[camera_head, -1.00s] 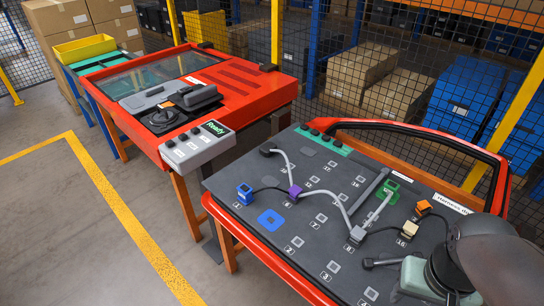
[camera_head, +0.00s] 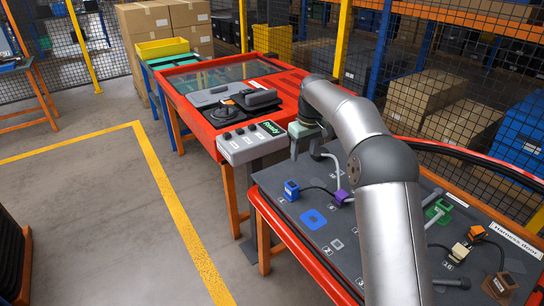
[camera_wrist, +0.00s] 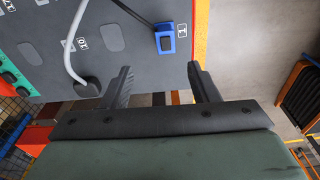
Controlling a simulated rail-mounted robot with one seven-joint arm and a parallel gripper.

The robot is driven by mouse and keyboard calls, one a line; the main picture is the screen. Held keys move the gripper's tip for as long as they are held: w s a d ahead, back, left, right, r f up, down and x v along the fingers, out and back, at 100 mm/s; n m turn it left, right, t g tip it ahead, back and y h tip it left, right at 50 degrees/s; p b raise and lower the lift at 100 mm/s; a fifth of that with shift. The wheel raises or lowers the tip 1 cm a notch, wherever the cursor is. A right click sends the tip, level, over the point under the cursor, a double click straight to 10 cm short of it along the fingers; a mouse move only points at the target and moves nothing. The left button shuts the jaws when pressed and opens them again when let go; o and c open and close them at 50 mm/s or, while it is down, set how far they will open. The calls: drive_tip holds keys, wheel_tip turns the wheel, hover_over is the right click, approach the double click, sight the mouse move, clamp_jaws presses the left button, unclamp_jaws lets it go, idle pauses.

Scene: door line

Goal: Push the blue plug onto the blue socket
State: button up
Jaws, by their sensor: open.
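The blue plug (camera_head: 292,190) is a small blue block with a dark cable, standing at the left edge of the dark panel by label 1. It also shows in the wrist view (camera_wrist: 165,40), beyond my fingertips. A flat blue square with a ring, seemingly the blue socket (camera_head: 313,219), lies bare on the panel, right of and nearer than the plug. My gripper (camera_head: 306,154) is open and points down near the panel's far left corner. In the wrist view my gripper (camera_wrist: 160,70) has nothing between its fingers, which are apart from the plug.
A purple plug (camera_head: 342,197) with cables sits right of the blue plug. A black plug (camera_wrist: 88,88) on a grey cable lies close to my left finger. My arm covers the panel's middle.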

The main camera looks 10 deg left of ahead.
sight(292, 183)
drive_tip(key=a+f+p, duration=0.1)
drive_tip(key=f, duration=0.5)
drive_tip(key=w+a+f+p, duration=0.1)
drive_tip(key=f, duration=0.5)
drive_tip(key=w+a+f, duration=0.1)
drive_tip(key=f, duration=0.5)
drive_tip(key=shift+w+a+f+p, duration=0.2)
drive_tip(key=shift+p, duration=0.2)
clamp_jaws()
drive_tip(key=shift+r, duration=0.4)
